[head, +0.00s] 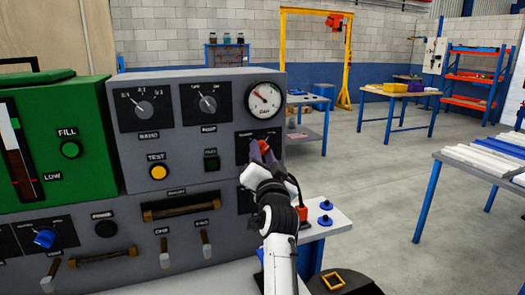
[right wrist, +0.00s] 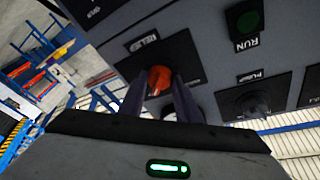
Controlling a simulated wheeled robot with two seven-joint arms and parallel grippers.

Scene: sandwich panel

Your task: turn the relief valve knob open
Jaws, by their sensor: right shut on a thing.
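The relief valve knob is a small red-orange knob (head: 265,146) on a black plate at the right side of the grey panel (head: 215,125). In the right wrist view the knob (right wrist: 159,76) sits between the two fingers, under a label that seems to read RELIEF. My right gripper (head: 261,153) is shut on the knob, with a finger on each side of it. The gripper and wrist hide part of the plate and its scale, so I cannot read the knob's setting. My left gripper is not in view.
A green RUN button (head: 211,164), a yellow TEST button (head: 158,172) and a dark PUMP knob (right wrist: 253,104) are nearby. A bench top (head: 325,222) with blue knobs lies at the lower right. Open floor lies beyond.

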